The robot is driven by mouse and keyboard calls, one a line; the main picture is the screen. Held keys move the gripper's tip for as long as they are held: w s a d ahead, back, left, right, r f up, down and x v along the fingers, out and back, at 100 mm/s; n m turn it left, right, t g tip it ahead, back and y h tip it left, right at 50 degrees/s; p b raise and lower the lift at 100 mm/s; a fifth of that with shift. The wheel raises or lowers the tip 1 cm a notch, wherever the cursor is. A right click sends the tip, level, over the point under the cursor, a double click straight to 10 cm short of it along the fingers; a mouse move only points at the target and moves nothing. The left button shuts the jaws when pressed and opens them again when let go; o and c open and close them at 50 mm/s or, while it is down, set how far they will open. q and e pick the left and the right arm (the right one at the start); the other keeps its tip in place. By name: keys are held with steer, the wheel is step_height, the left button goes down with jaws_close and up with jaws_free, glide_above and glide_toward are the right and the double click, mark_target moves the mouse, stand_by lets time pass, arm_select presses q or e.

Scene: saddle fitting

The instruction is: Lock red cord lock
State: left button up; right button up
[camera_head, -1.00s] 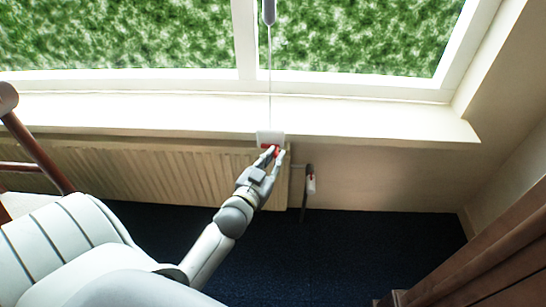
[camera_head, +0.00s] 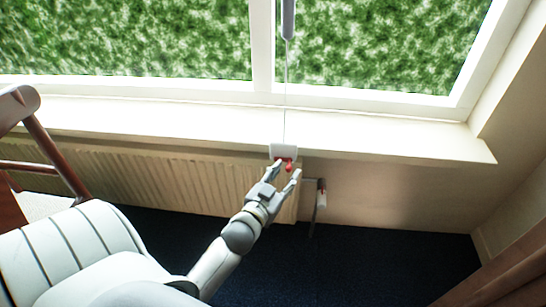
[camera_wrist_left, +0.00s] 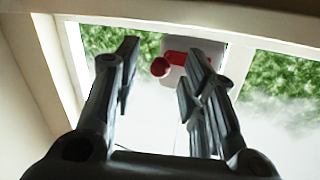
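The red cord lock (camera_head: 288,164) is a small red lever with a round knob on a white plate (camera_head: 283,150) at the front edge of the windowsill. A thin cord runs up from it. My left gripper (camera_head: 285,172) is open just below and in front of the lock, its fingers apart. In the left wrist view, the red lever (camera_wrist_left: 162,66) on its white plate lies beyond the two spread fingers, its knob toward the left in the gap. I cannot tell whether a finger touches it. My right gripper is not in view.
A radiator (camera_head: 150,178) stands under the white windowsill (camera_head: 150,120). A chair with a dark wooden frame (camera_head: 55,158) is at left, and brown furniture (camera_head: 505,277) at lower right. Dark blue floor lies between.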

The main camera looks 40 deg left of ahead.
arm_select(q)
steer(key=s+d, duration=0.1)
steer(key=s, duration=1)
steer(key=shift+d+r, duration=0.35)
steer(key=shift+r, duration=0.05)
